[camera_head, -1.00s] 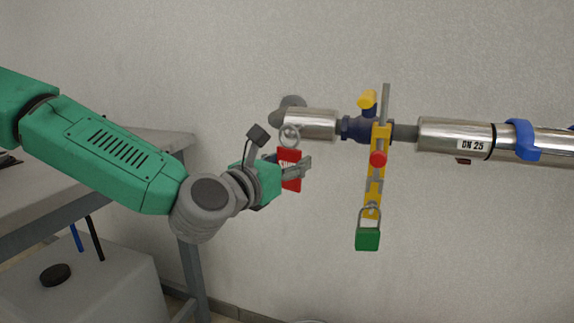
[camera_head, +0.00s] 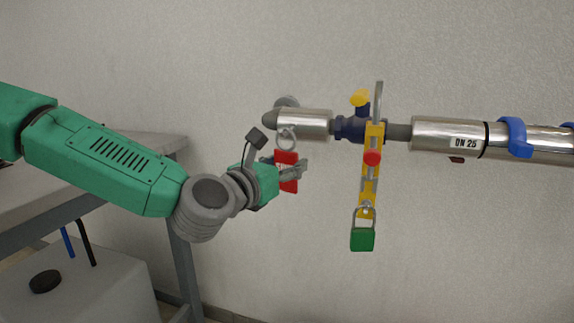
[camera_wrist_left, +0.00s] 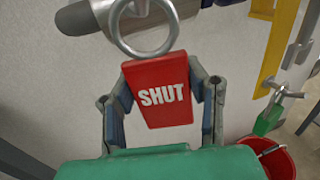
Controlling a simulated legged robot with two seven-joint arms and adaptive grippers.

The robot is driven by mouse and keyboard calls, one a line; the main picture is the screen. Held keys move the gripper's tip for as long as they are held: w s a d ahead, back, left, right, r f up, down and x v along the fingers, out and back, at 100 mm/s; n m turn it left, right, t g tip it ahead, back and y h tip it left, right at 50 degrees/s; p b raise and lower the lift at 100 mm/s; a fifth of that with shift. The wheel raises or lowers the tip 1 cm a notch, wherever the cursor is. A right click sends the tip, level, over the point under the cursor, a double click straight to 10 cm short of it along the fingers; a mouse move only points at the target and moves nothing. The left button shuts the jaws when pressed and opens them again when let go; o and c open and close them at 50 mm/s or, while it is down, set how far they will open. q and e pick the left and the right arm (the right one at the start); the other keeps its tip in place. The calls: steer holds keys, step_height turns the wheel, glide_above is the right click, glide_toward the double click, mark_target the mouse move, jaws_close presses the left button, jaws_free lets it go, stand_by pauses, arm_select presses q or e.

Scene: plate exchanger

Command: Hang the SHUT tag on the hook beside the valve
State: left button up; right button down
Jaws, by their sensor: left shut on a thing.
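My left gripper (camera_head: 283,172) is shut on the red SHUT tag (camera_head: 287,160), which hangs upright between its fingers. In the left wrist view the tag (camera_wrist_left: 160,92) faces the camera, with the fingers on its left and right edges. A metal ring (camera_wrist_left: 145,30) sits at the tag's top; in the head view the ring (camera_head: 286,140) is just under the left end of the pipe. The valve (camera_head: 350,128) is blue with a yellow handle (camera_head: 360,97). My right gripper is not in view.
A yellow lockout bar (camera_head: 371,187) with a red knob (camera_head: 372,158) hangs at the valve, with a green padlock (camera_head: 362,236) below. The silver pipe (camera_head: 432,134) runs right. A red bucket (camera_wrist_left: 272,158) shows in the wrist view. A bench (camera_head: 120,180) stands left.

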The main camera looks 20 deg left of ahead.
arm_select(q)
steer(key=o, duration=1.2)
steer(key=shift+f, duration=0.1)
